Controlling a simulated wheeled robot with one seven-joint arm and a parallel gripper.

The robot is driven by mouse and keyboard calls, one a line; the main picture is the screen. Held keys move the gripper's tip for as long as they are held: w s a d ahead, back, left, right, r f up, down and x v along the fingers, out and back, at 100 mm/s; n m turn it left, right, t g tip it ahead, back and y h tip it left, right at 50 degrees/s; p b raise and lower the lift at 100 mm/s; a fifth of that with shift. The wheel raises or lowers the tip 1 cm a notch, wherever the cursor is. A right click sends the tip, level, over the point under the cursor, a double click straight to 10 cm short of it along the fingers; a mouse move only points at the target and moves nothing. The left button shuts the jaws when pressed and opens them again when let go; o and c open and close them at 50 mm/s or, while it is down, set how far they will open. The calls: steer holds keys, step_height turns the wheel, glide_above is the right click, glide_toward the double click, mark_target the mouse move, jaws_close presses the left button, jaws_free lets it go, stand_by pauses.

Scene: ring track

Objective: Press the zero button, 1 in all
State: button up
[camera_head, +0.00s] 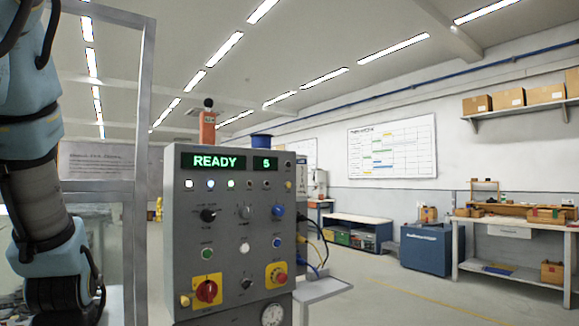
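A grey control cabinet (226,235) stands in the middle. Its left display (213,161) reads READY and its right display (265,163) shows what looks like a 5. Among its controls are a green button (207,254), a white button (244,247) and a blue button (277,242) in one row. A larger blue control (278,210) sits above the blue button. The labels are too small to read, so I cannot tell which one is the zero button. My arm is at the left edge, apart from the panel; my gripper is not in view.
A metal frame (140,160) stands between my arm and the cabinet. A small shelf (322,289) juts out right.

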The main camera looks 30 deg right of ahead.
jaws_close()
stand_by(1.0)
